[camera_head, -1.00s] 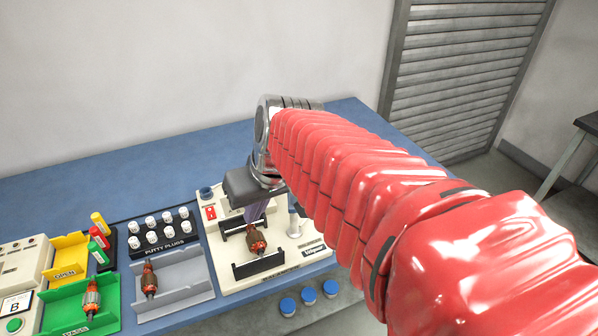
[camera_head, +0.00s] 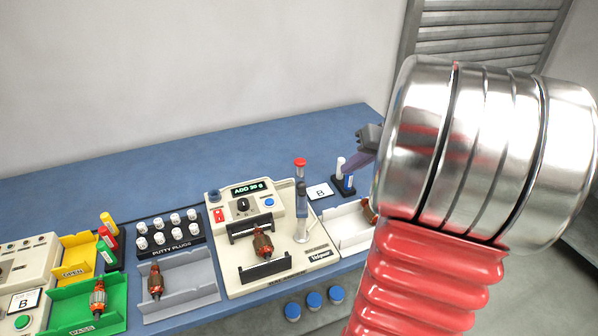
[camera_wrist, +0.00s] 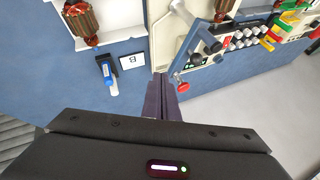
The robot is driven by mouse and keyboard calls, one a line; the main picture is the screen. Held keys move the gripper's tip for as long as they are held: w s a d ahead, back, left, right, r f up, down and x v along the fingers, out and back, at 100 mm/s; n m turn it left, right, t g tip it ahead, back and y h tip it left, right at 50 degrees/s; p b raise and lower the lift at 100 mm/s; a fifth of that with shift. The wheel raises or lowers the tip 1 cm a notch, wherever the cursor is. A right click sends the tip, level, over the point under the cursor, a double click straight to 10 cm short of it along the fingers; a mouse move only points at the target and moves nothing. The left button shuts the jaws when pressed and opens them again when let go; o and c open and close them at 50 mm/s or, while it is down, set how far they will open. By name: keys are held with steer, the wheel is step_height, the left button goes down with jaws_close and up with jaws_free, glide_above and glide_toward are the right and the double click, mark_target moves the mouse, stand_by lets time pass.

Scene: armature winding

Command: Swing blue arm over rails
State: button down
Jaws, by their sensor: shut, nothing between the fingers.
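The blue arm (camera_head: 301,197) with a red knob (camera_head: 300,162) on top stands on a silver post at the right side of the cream balancing machine (camera_head: 230,282). It shows beside the rails, not visibly across them. An armature (camera_head: 262,245) lies on the two black rails (camera_head: 262,269). The wrist view also shows the blue arm (camera_wrist: 208,41) and red knob (camera_wrist: 183,87), close to the right of my fingers. My gripper (camera_head: 352,166) is shut and empty, right of the blue arm and apart from it; my wrist partly hides it. Its purple fingers show in the wrist view (camera_wrist: 160,82).
A small stand with white and blue bottles (camera_head: 348,182), a B card (camera_head: 320,192) and a white tray (camera_head: 343,232) with an armature lie to the right. Putty plugs (camera_head: 165,232), a grey tray (camera_head: 190,290) and a green tray (camera_head: 65,315) stand left. The blue table (camera_head: 130,180) behind is clear.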

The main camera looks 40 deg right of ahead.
mark_target(301, 186)
steer(key=shift+d, duration=0.2)
steer(key=w+a+f, duration=0.4)
steer(key=w+f, duration=0.4)
steer(key=shift+a, duration=0.4)
stand_by(0.4)
steer(key=shift+w, duration=0.1)
